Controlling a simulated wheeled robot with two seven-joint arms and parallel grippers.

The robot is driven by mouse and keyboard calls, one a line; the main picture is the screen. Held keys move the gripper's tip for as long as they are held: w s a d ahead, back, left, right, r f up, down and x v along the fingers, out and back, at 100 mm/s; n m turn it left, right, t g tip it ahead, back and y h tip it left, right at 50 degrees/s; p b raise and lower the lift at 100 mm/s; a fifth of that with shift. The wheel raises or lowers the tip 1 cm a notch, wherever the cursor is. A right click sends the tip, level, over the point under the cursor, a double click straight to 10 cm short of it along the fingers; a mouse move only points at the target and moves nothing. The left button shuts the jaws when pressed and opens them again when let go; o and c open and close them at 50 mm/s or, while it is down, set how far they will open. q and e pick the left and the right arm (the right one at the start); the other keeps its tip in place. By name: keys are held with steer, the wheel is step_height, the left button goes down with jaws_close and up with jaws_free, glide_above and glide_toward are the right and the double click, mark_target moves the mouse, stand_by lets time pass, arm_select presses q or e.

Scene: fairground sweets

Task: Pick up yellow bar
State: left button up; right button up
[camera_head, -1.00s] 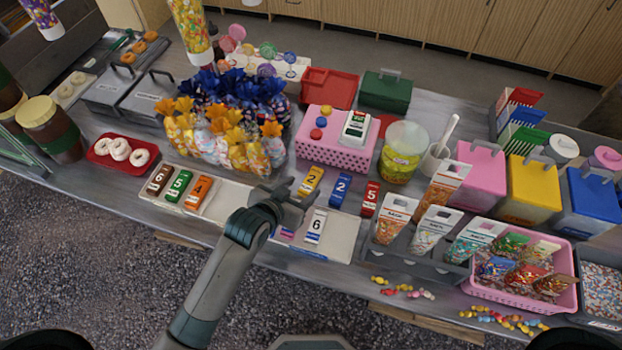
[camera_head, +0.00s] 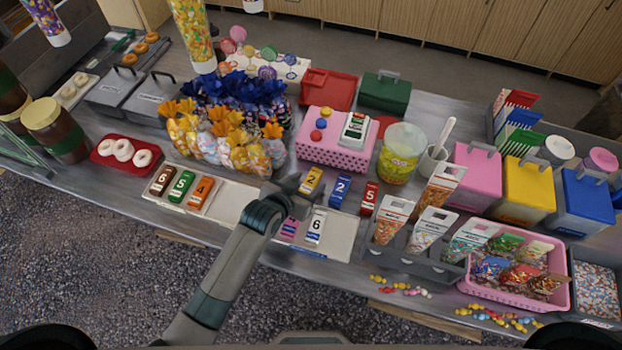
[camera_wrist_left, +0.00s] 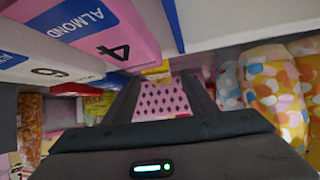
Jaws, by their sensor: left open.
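The yellow bar (camera_head: 311,180) lies on the counter in front of the pink dotted box, left of the blue bar marked 2 (camera_head: 340,190). My left gripper (camera_head: 296,186) is open, just left of the yellow bar and very close to it; I cannot tell whether they touch. In the left wrist view the jaws (camera_wrist_left: 165,88) are apart, with a small part of the yellow bar (camera_wrist_left: 157,70) showing beyond them. The rest of it is hidden there. My right gripper is not in view.
A white bar marked 6 (camera_head: 316,226) and a pink bar (camera_head: 289,229) lie on the pale tray (camera_head: 342,238) nearby. A red bar (camera_head: 370,197) is farther right. Wrapped sweet bags (camera_head: 250,158) stand close behind-left of the gripper. The pink dotted box (camera_head: 335,155) is behind.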

mark_target(309, 186)
arm_select(q)
steer(key=shift+w+d+f, duration=0.15)
steer(key=shift+w+f, duration=0.15)
steer(key=shift+c, duration=0.5)
steer(key=c, duration=1.1)
steer(key=shift+r, duration=0.15)
steer(key=shift+r+b, duration=0.3)
steer(key=shift+r, duration=0.15)
steer(key=r, duration=0.1)
steer(key=r+b, duration=0.1)
steer(key=r, duration=0.1)
steer(key=shift+s+d, duration=0.15)
steer(key=shift+s, duration=0.05)
steer(key=s+d+r+b, duration=0.3)
steer(key=s+r, duration=0.4)
steer(key=s, duration=0.3)
steer(key=shift+d, duration=0.9)
steer(key=shift+f, duration=0.1)
